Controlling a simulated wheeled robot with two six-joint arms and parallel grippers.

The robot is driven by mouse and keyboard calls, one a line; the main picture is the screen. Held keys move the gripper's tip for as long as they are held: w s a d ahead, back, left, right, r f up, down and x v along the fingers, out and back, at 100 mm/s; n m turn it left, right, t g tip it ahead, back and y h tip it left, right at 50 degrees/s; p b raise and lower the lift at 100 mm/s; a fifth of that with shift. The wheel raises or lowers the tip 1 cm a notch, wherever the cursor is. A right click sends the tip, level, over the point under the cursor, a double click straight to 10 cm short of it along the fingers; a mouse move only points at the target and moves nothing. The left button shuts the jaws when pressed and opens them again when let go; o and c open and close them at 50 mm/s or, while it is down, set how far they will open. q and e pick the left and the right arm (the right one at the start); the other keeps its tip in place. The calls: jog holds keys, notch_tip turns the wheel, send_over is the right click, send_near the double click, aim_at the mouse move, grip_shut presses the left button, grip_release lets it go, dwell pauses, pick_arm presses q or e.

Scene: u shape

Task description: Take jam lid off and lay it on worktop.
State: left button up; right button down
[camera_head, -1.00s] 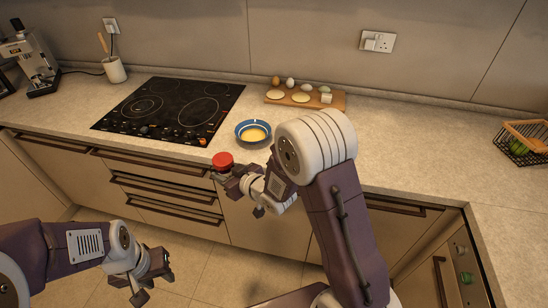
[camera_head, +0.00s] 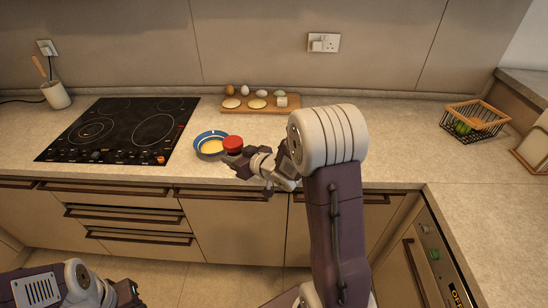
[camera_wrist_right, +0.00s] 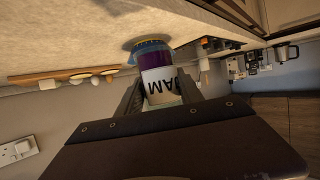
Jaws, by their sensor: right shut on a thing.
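The jam jar's red lid (camera_head: 233,143) shows in the head view, just right of the blue bowl and overlapping its edge in the picture. The jar body is mostly hidden there by my right gripper (camera_head: 240,158). In the right wrist view the jam jar (camera_wrist_right: 158,82) stands between the two fingers, its label upside down in the picture and purple jam showing. My right gripper is shut on the jar at the worktop's front edge. My left gripper (camera_head: 127,293) is low at the bottom left, partly cut off and empty; its jaw opening is unclear.
The worktop (camera_head: 390,140) is clear right of my right arm. A blue bowl (camera_head: 199,137) with yellow contents is beside the jar. Behind it lies a wooden board (camera_head: 235,109) with eggs and pale rounds. A black hob (camera_head: 115,130) is left, a wire basket (camera_head: 470,118) right.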

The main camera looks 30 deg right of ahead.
jog(key=s+d+r+m+h, duration=0.2)
jog(key=s+d+h, duration=0.1)
jog(key=d, duration=0.8)
jog(key=s+d+r+m+h, duration=0.3)
jog(key=d, duration=0.8)
jog(key=w+a+f+b, duration=0.1)
jog(key=w+f, duration=0.1)
jog(key=w, duration=0.1)
jog(key=w+a+f+b, duration=0.1)
jog(key=w+a+f, duration=0.1)
jog(key=w+f, duration=0.1)
jog(key=w+a+f+b, duration=0.2)
jog(key=w, duration=0.3)
jog(key=shift+a+f, duration=0.1)
jog(key=shift+f, duration=0.2)
notch_tip(320, 180, down, 4)
jog(key=shift+s+r+b, duration=0.1)
jog(key=shift+r+b, duration=0.1)
jog(key=shift+b, duration=0.2)
jog(key=shift+f, duration=0.3)
jog(key=c, duration=0.8)
grip_release()
jog(key=shift+f, duration=0.1)
jog(key=shift+o, duration=0.2)
